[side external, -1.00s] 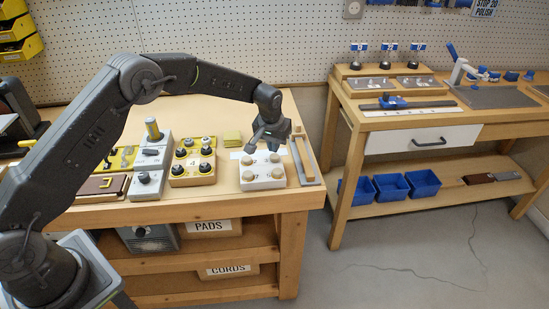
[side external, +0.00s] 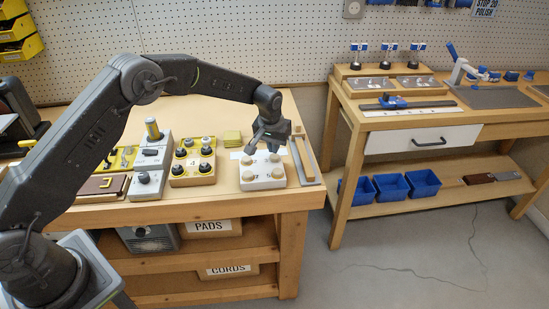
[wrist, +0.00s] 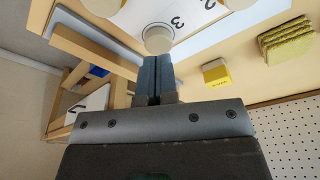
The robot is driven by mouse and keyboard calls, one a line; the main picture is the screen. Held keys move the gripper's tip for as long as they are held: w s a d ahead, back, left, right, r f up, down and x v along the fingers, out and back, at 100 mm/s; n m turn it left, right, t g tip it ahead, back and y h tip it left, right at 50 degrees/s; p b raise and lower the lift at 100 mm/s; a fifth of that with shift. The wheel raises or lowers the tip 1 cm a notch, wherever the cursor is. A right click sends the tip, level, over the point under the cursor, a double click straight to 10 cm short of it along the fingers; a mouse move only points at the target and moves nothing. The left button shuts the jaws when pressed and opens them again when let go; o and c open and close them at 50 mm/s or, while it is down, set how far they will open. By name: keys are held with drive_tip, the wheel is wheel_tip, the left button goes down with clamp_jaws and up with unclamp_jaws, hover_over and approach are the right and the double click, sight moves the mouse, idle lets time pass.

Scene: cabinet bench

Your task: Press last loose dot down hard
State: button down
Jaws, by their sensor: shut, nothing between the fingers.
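A white block (side external: 263,183) with round beige dots on top sits near the right end of the near bench. In the wrist view the block (wrist: 192,18) shows the number 3, and one beige dot (wrist: 158,38) lies right at my fingertips. Other dots are partly cut off at the top edge. My gripper (wrist: 158,58) is shut with nothing between its fingers. In the side external view my gripper (side external: 251,149) points down at the back of the block. I cannot tell whether the fingertips touch the dot or how far it is pressed in.
A wooden box with dark knobs (side external: 193,181) stands left of the block. A stack of yellow-green pads (side external: 232,138) lies behind it and also shows in the wrist view (wrist: 288,38). A small yellow block (wrist: 216,76) sits nearby. A wooden strip (side external: 302,160) borders the right side.

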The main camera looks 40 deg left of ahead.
drive_tip(key=shift+s+f, duration=0.1)
drive_tip(key=shift+f, duration=0.95)
idle(1.4)
drive_tip(key=shift+r, duration=0.1)
idle(0.4)
wheel_tip(320, 180, up, 11)
idle(1.1)
drive_tip(key=shift+r, duration=0.15)
